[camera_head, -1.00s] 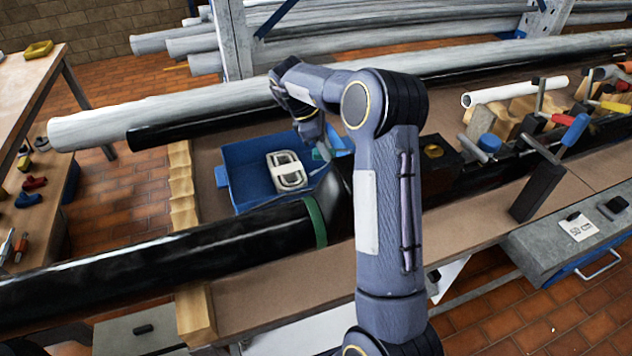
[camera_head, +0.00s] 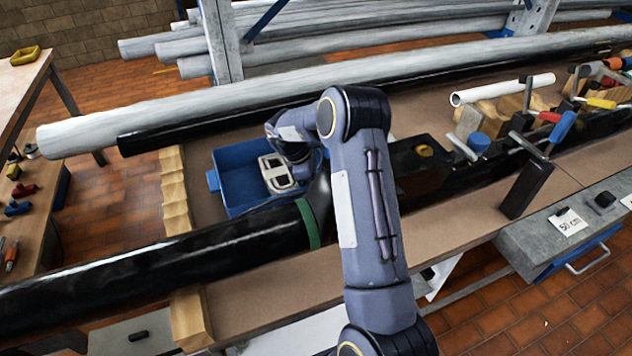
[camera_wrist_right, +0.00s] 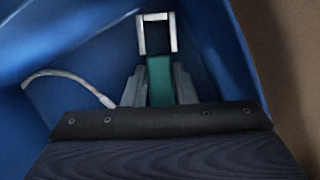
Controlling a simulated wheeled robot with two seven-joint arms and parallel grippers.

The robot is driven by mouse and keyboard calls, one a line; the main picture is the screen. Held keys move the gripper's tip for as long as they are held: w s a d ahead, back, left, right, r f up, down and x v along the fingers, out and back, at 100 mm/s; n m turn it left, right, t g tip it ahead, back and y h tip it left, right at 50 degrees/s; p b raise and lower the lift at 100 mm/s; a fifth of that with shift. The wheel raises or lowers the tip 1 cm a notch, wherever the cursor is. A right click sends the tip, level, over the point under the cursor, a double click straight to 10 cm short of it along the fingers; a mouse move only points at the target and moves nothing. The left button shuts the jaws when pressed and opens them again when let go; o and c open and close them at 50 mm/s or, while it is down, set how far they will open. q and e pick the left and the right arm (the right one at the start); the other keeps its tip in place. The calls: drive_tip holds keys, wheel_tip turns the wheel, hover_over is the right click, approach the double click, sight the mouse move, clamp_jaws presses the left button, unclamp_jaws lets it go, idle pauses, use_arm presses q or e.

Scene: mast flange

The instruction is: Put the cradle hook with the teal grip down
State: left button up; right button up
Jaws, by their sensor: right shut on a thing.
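The cradle hook's teal grip (camera_wrist_right: 159,80) is between the fingers of my right gripper (camera_wrist_right: 159,88) in the right wrist view. Its pale metal end with a dark opening (camera_wrist_right: 157,35) shows beyond the fingertips. Blue tray walls surround it there; I cannot tell whether the hook touches the tray floor. In the head view my right arm reaches over the black pipe to the blue tray (camera_head: 238,160), and its forearm and the pipe hide the gripper and hook. My left gripper is in neither view.
A pale looped thing (camera_head: 277,174) lies in the tray. The black pipe with a green band (camera_head: 308,224) runs in front of it, and a long grey pipe (camera_head: 200,105) runs behind. Clamps (camera_head: 535,160) stand at the right.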

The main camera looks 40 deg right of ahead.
drive_tip(key=shift+f, duration=0.1)
drive_tip(key=o, duration=1)
